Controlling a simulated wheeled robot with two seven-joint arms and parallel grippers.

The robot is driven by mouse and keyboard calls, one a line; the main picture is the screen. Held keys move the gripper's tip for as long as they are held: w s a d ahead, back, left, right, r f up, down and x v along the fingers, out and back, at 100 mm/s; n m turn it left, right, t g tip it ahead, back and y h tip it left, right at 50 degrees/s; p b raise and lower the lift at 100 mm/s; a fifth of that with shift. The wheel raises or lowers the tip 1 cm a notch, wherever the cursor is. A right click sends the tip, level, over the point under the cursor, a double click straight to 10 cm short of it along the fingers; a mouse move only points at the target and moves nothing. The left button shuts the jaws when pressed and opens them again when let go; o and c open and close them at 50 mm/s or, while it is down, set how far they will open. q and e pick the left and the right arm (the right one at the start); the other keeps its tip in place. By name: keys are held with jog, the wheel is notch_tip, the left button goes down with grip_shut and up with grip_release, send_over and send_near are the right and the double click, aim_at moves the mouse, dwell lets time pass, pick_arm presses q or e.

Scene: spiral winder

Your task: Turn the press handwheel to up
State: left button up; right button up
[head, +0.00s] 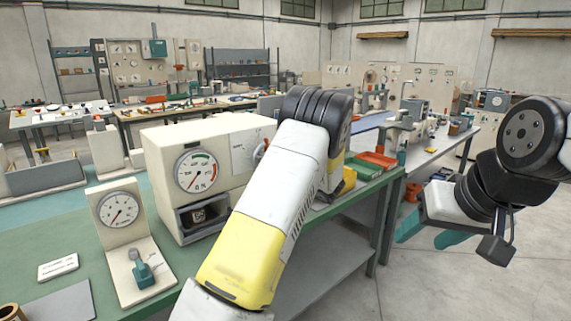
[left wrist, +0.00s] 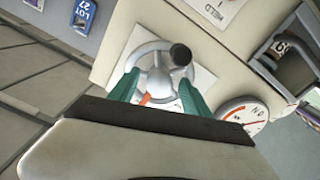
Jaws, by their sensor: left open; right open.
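The press handwheel (left wrist: 150,57) is a grey spoked wheel with a black knob (left wrist: 181,54) at its upper right. It sits on a pale square plate on a cream panel, with a red pointer (left wrist: 158,98) below the hub. In the left wrist view my left gripper (left wrist: 158,90) is open, its teal fingers at the left and right of the wheel's lower part; contact is unclear. In the head view that gripper is hidden behind my white and yellow arm. My right gripper (head: 430,234) is open and empty over the floor at the right.
A cream cabinet (head: 158,150) with a round dial stands on the green bench. A smaller gauge stand (head: 120,210) with a teal lever is left of it. Red and green trays (head: 376,160) lie beyond my arm. Floor is clear at the lower right.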

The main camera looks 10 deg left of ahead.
pick_arm(q)
jog(key=v, duration=0.7)
jog(key=shift+s+d, duration=0.25)
jog(key=shift+d, duration=0.1)
